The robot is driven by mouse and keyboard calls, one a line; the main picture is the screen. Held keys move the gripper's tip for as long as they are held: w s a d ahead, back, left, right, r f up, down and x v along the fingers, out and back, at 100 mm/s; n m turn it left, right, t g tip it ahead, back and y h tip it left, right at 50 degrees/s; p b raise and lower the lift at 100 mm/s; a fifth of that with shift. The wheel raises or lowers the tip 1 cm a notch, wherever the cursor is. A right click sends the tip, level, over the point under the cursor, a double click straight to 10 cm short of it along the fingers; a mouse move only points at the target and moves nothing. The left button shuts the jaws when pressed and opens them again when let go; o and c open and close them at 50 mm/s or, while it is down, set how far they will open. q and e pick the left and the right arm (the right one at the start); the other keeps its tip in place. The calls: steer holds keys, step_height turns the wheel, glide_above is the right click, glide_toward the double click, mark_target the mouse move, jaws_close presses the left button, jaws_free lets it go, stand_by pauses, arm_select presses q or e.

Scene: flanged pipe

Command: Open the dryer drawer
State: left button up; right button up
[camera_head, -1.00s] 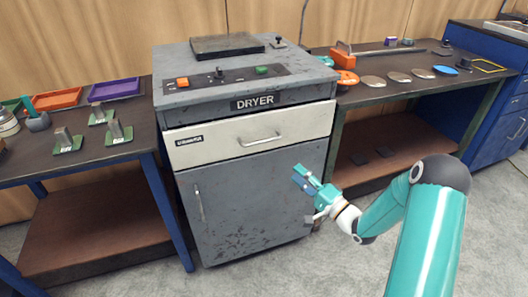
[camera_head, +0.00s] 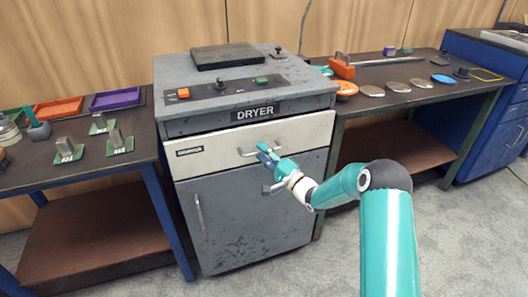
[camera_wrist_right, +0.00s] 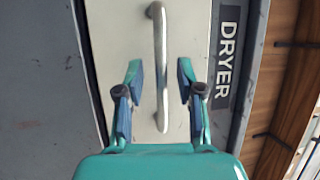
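The grey dryer (camera_head: 255,208) stands in the middle of the head view. Its cream drawer (camera_head: 215,151) is closed, with a metal bar handle (camera_head: 246,152) on its front. In the right wrist view the handle (camera_wrist_right: 161,60) runs upright in the picture, its lower end between the two fingers. My right gripper (camera_head: 266,154) is at the handle in the head view. In the right wrist view this gripper (camera_wrist_right: 158,85) is open, with a gap on each side of the handle. My left gripper is not in view.
A bench (camera_head: 130,175) with orange and purple trays and several small green-based parts stands to the left. Another bench (camera_head: 430,92) with discs and tools stands to the right. The dryer door (camera_head: 205,215) below the drawer is closed. Floor in front is clear.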

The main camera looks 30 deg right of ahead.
steer(key=shift+w+r, duration=0.1)
steer(key=shift+w, duration=0.25)
jaws_close()
